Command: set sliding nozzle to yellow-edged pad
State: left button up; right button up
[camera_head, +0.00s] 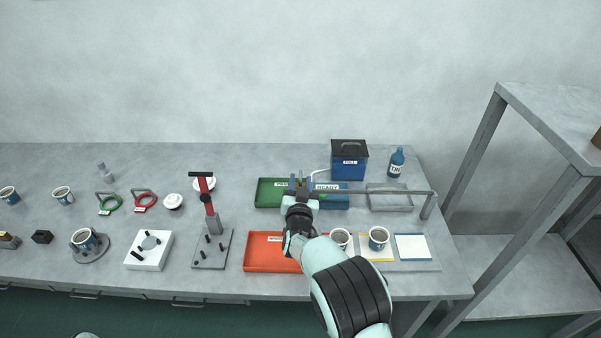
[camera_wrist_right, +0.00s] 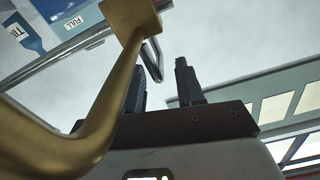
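The yellow-edged pad (camera_head: 376,257) lies at the front right of the table with a cup (camera_head: 378,240) on it. A grey rail (camera_head: 400,192) runs above the back of the table, with its right end on a post. The brass nozzle (camera_wrist_right: 112,85) crosses close in front of the right wrist camera; in the head view my right gripper mostly covers it. My right gripper (camera_head: 300,186) is at the rail's left end, and its dark fingers (camera_wrist_right: 163,90) stand apart with nothing clearly clamped between them. My left gripper is out of view.
A blue-edged pad (camera_head: 412,247) lies right of the yellow-edged one; another cup (camera_head: 341,237) stands left of it. An orange tray (camera_head: 268,252), green tray (camera_head: 268,193), blue FULL box (camera_head: 349,164) and blue TINT bottle (camera_head: 396,163) are nearby. A red-handled press (camera_head: 207,202) stands left.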

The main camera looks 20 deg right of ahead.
aim_at(301, 174)
jog(key=shift+p+x, duration=0.4)
jog(key=shift+x, duration=1.45)
grip_shut()
jog(key=shift+d, duration=0.1)
